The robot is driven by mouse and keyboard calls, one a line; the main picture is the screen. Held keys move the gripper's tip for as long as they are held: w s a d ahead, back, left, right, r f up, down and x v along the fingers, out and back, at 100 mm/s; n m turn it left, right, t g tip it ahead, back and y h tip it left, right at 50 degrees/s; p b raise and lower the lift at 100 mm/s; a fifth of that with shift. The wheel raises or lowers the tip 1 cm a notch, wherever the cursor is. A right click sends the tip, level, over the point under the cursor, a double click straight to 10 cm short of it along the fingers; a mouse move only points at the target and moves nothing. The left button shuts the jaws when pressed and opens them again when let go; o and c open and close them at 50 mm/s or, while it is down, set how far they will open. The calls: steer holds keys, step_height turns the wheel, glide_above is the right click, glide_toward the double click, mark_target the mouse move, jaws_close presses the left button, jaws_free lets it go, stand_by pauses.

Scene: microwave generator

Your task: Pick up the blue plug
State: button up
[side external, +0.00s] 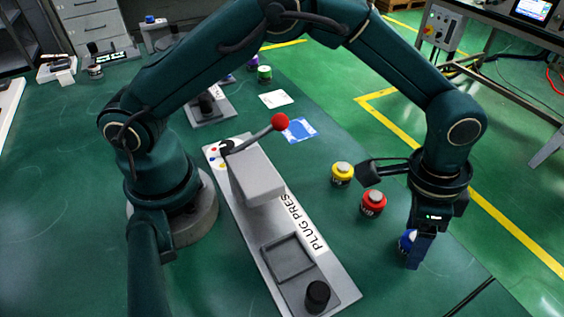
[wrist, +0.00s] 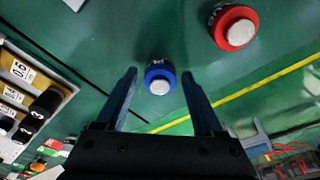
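The blue plug (side external: 406,241) stands on the green table at the right in the side view, partly hidden behind my gripper. In the wrist view the blue plug (wrist: 159,80), with its pale round top, shows between the two fingertips. My gripper (wrist: 163,76) is open, with a clear gap between each finger and the plug. In the side view my gripper (side external: 418,252) points down at the plug. Whether the fingers are level with the plug cannot be told.
A red plug (side external: 373,204) and a yellow plug (side external: 342,174) stand near the blue one. The red plug also shows in the wrist view (wrist: 235,27). The plug press (side external: 335,277) with its red-knobbed lever lies left of them. The table's edge is close on the right.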

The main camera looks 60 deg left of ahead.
jaws_close()
steer(key=shift+r, duration=0.2)
